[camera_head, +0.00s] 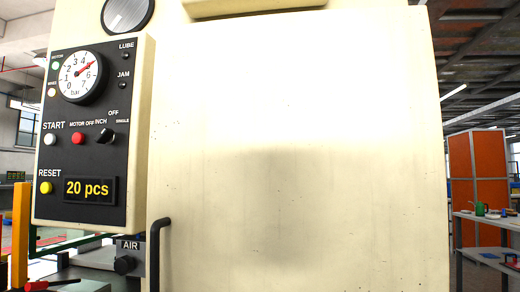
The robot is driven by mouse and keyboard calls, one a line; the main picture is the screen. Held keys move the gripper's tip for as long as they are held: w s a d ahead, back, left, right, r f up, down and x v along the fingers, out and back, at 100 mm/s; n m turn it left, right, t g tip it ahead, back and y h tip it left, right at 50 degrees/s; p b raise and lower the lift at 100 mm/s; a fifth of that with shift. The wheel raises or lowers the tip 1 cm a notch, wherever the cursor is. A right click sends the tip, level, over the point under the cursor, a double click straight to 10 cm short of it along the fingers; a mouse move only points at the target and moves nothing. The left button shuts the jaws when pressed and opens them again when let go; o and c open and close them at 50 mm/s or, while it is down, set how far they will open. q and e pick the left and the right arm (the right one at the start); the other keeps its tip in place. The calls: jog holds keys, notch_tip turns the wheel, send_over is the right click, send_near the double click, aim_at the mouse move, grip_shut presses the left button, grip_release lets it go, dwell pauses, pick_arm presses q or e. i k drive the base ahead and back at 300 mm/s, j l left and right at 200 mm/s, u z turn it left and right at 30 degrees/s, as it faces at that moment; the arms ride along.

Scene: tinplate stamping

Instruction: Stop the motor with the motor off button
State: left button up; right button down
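The motor off button (78,138) is a small red round button on the black face of the control panel (95,120), at the left of the head view. Its label "MOTOR OFF" is just above it. A white START button (50,139) is to its left, and a black selector knob (105,136) is to its right. A small green lamp (55,65) near the top left is labelled MOTOR. Neither of my grippers shows in the view, and nothing covers the button.
The panel also has a dial gauge (81,77), a yellow RESET button (46,188) and a display (89,189) reading "20 pcs". A black handle (158,250) stands out below the panel. The cream machine body (300,150) fills the middle.

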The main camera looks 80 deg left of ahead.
aim_at(78, 138)
jog(key=k+j, duration=0.3)
jog(key=k, duration=0.2)
jog(key=k+j, duration=0.3)
jog(key=k, duration=0.15)
jog(key=k+j, duration=1.1)
jog(key=j, duration=0.15)
jog(key=k+j, duration=0.3)
jog(key=j, duration=0.15)
jog(key=k+j, duration=0.3)
jog(key=j, duration=0.15)
